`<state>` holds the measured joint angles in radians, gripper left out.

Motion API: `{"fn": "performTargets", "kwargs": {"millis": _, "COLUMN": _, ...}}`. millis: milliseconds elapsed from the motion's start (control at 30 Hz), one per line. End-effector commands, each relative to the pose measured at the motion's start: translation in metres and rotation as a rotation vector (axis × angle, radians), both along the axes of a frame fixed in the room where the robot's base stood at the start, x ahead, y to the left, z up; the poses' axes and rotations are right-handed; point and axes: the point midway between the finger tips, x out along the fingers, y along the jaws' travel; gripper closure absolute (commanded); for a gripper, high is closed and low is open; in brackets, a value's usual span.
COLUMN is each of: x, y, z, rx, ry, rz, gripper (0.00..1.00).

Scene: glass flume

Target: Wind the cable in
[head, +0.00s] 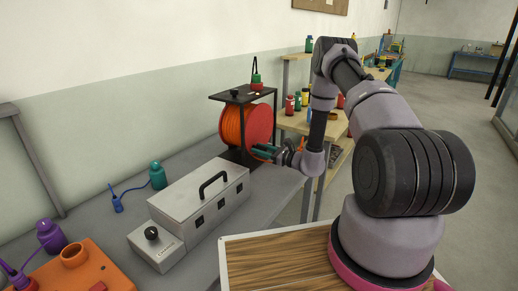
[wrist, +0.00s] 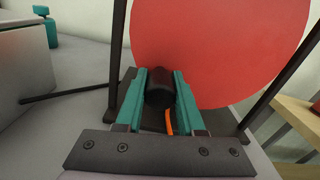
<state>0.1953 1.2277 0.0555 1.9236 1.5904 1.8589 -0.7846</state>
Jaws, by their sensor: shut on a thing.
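The cable reel stands on the grey bench, with orange cable (head: 230,126) wound behind a red side disc (head: 259,123). The reel hangs in a black frame (head: 243,97). In the wrist view the red disc (wrist: 225,45) fills the upper right. My gripper (head: 257,151) is low at the front of the disc. In the wrist view my gripper (wrist: 160,74) has its teal fingers on both sides of a black knob (wrist: 160,90) and is shut on it. A short piece of orange cable (wrist: 169,122) shows below the knob. The knob's mounting is hidden.
A metal case (head: 201,198) with a black handle stands on the bench left of the reel. A teal bottle (head: 157,175) is behind it. An orange box (head: 75,270) is at front left. A wooden table (head: 300,122) with several small bottles stands behind my arm.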

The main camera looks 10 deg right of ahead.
Motion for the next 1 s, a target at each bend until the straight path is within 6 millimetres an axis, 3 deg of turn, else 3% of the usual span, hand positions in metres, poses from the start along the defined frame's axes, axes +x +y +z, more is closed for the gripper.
{"fn": "performTargets", "kwargs": {"millis": 500, "x": 0.024, "y": -0.026, "z": -0.024, "rx": -0.347, "ry": -0.343, "rz": -0.003, "gripper": 1.0}}
{"fn": "performTargets", "kwargs": {"millis": 1000, "x": 0.051, "y": -0.054, "z": -0.028, "rx": -0.674, "ry": -0.67, "rz": -0.002, "gripper": 1.0}}
